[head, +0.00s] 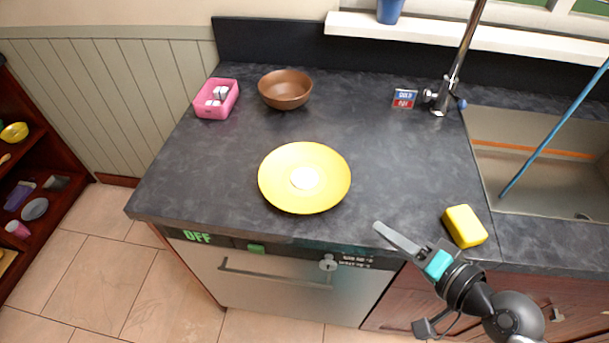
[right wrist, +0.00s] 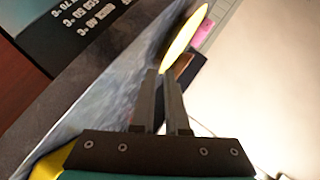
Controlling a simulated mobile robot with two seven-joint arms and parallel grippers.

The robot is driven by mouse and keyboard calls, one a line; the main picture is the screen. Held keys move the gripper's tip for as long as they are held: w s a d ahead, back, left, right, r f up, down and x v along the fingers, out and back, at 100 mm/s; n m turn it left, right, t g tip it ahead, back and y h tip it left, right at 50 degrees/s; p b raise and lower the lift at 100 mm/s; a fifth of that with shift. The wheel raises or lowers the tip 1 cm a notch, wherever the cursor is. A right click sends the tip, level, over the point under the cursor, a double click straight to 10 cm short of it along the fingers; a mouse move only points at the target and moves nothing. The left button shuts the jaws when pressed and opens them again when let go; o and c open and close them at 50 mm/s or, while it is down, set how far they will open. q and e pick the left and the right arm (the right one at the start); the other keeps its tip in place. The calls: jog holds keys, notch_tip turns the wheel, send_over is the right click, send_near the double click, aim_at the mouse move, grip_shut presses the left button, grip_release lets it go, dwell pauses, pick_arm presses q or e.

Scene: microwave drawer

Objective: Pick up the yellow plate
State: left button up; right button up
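The yellow plate (head: 322,165), with a pale centre, lies flat on the dark countertop. In the right wrist view the plate (right wrist: 183,42) shows as a thin yellow shape beyond the fingertips. My right gripper (head: 378,227) is at the counter's front edge, to the right of and nearer than the plate, and not touching it. In the right wrist view its two fingers (right wrist: 163,76) are close together with nothing held between them, so it looks shut. My left gripper is in no view.
A brown bowl (head: 286,92) and a pink container (head: 230,104) stand behind the plate. A yellow sponge (head: 465,227) lies beside my right gripper. The sink (head: 545,180) is at the right, with a faucet (head: 450,85). The counter around the plate is clear.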

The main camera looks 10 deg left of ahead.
jog(key=shift+w+d+r+m+t, duration=0.4)
jog(key=shift+w+d+r+m, duration=0.15)
jog(key=shift+w+m, duration=0.2)
jog(key=shift+w+a, duration=0.1)
jog(key=shift+w, duration=0.15)
send_near(345, 191)
jog(key=w+a, duration=0.3)
jog(key=shift+r, duration=0.4)
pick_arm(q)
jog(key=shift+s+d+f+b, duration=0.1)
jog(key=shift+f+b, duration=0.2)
pick_arm(e)
jog(key=shift+r+x, duration=0.2)
jog(key=shift+x, duration=2.45)
jog(key=shift+w+d, duration=0.1)
jog(key=shift+w, duration=0.1)
grip_shut()
jog(key=shift+r, duration=0.1)
